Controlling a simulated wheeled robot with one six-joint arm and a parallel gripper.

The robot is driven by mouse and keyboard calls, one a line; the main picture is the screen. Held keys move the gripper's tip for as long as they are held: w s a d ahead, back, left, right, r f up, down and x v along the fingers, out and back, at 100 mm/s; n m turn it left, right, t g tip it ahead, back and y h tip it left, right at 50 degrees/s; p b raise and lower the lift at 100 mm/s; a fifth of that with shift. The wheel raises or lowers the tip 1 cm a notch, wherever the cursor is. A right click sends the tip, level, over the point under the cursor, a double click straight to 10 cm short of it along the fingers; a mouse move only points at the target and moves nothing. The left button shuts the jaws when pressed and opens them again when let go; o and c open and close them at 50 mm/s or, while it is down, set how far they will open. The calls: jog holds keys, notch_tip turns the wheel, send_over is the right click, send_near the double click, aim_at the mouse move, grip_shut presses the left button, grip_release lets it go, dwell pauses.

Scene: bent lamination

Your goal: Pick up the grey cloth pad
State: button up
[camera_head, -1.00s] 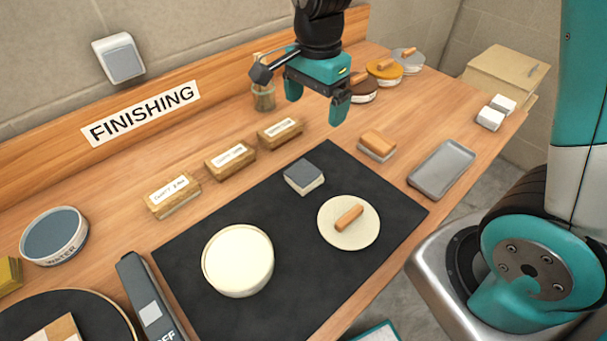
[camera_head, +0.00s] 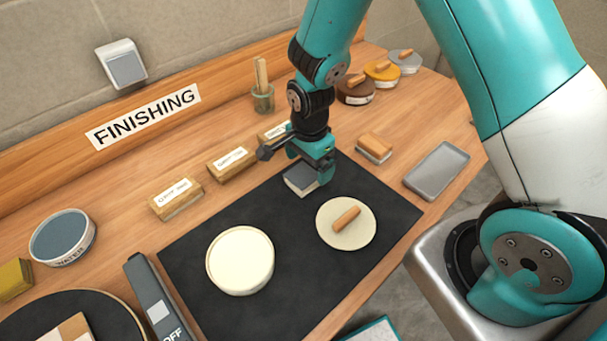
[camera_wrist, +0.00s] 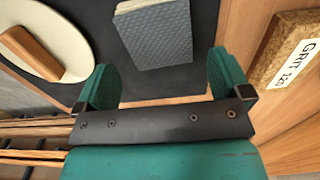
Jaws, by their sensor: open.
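The grey cloth pad (camera_head: 301,178) is a small block with a blue-grey textured top and a pale lower layer. It lies on the black mat (camera_head: 210,240) near its back edge. In the wrist view the pad (camera_wrist: 155,38) shows at the top, beyond the fingertips and between their lines. My gripper (camera_head: 316,168) is above and beside the pad, partly hiding its right side in the head view. In the wrist view my gripper (camera_wrist: 160,82) is open, with nothing between its two teal fingers.
A cream bowl (camera_head: 240,260) and a round pale disc with a wooden handle (camera_head: 345,224) stand on the mat. Labelled sanding blocks (camera_head: 231,164) line the back. A wood-topped block (camera_head: 374,148) and a grey tray (camera_head: 437,170) lie right. The mat's front is clear.

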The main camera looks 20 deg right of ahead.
aim_at(308, 171)
jog(key=shift+a+f, duration=0.1)
jog(key=shift+f, duration=1.45)
jog(key=shift+c, duration=0.3)
jog(key=c, duration=1)
jog(key=shift+r, duration=0.15)
notch_tip(308, 171, up, 20)
jog(key=b, duration=0.2)
jog(key=o, duration=0.4)
jog(key=shift+c, duration=1.4)
